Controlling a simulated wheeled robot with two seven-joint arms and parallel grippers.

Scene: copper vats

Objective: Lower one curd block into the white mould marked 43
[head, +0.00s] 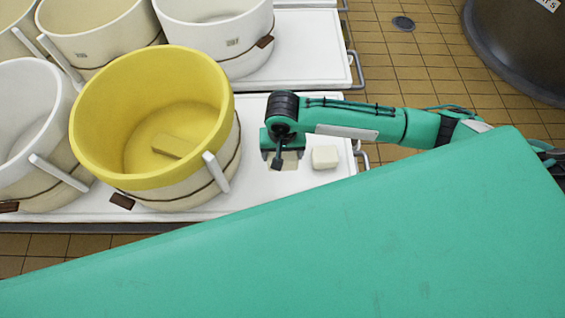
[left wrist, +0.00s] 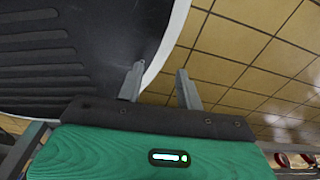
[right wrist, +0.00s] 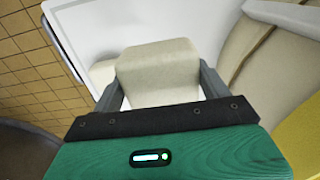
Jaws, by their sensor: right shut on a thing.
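My right gripper (head: 280,157) points down beside the yellow-rimmed mould, over the white table. It is shut on a cream curd block (right wrist: 158,72), which sits between both fingers in the right wrist view; I cannot tell whether it touches the table. A second curd block (head: 325,157) lies on the table just right of the gripper. My left gripper (left wrist: 158,78) is open and empty.
The yellow-rimmed mould (head: 205,98) holds a yellowish block (head: 172,146) inside. Its slanted handle (head: 216,172) sticks out toward the right. The white table (head: 310,190) has bare room around the loose block. A dark vat (head: 510,50) stands at the top right on tiled floor.

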